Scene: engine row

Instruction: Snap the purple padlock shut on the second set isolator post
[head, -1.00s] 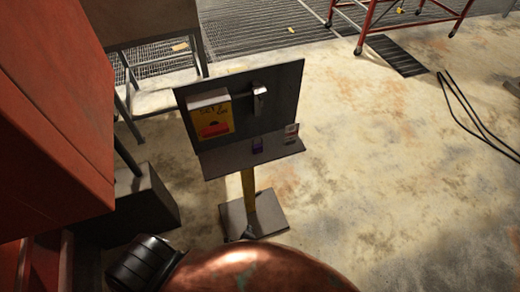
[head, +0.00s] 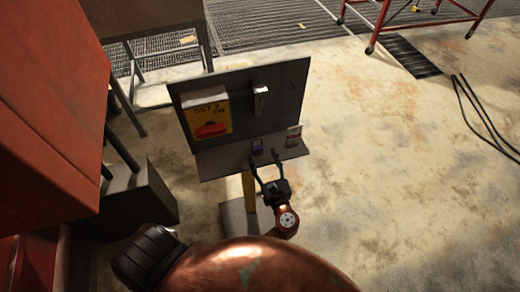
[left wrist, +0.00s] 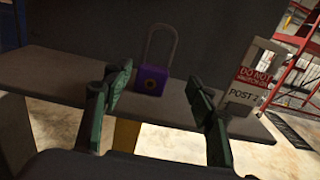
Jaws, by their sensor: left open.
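The purple padlock (head: 257,146) stands upright on the shelf of the isolator post; in the left wrist view its purple body (left wrist: 151,81) shows with a tall shackle above it. My left gripper (head: 265,163) is open at the shelf's front edge. In the left wrist view its fingers (left wrist: 160,92) stand apart in front of the padlock, which shows between them, nearer the left finger, and is not held. The isolator post's dark panel (head: 285,100) carries a yellow "SET 2" box (head: 209,114) with a red switch and a grey hasp-like fitting (head: 261,98). My right gripper is not in view.
A white and red "DO NOT" tag (left wrist: 252,77) stands on the shelf (head: 222,164) right of the padlock, close to the right finger. A red cabinet (head: 50,100) stands at the left. Open floor lies right of the post.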

